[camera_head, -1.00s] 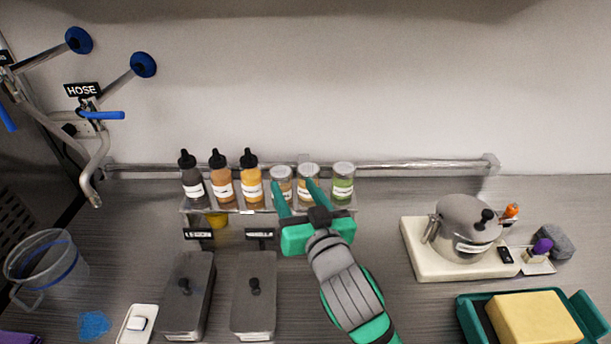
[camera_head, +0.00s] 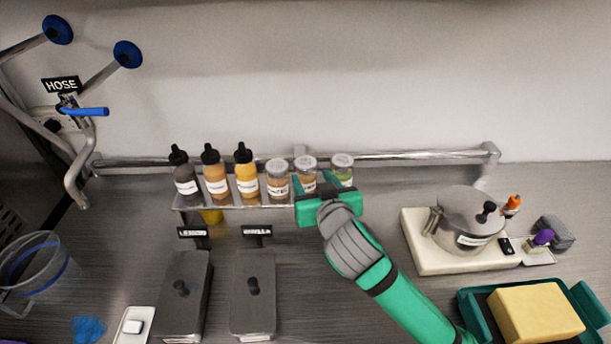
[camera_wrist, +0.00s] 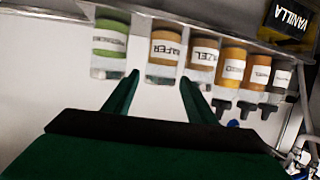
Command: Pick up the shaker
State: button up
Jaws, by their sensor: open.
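Three lidded shaker jars stand at the right part of the small rack: a tan one labelled like "hazel" (camera_head: 277,186), a middle brown one labelled "WAFER" (camera_head: 305,165), and a green one (camera_head: 342,163). In the wrist view these are the hazel jar (camera_wrist: 204,54), the wafer jar (camera_wrist: 165,50) and the green jar (camera_wrist: 110,46). My gripper (camera_head: 313,180) is open and empty, its fingers pointing at the rack. In the wrist view the wafer jar lies between the lines of the two fingertips (camera_wrist: 160,82), apparently just beyond them. My gripper partly hides the jars in the head view.
Three black-capped squeeze bottles (camera_head: 215,178) stand left of the jars. A metal rail (camera_head: 400,156) runs behind the rack. Two lidded metal containers (camera_head: 252,300) are in front. A steel pot (camera_head: 465,215) on a white base is to the right, with a yellow block (camera_head: 535,312) nearer.

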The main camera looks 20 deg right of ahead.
aim_at(308, 174)
jog(key=shift+x, duration=2.4)
jog(key=shift+a, duration=0.1)
jog(key=shift+c, duration=0.5)
jog(key=c, duration=0.6)
jog(key=shift+r, duration=0.1)
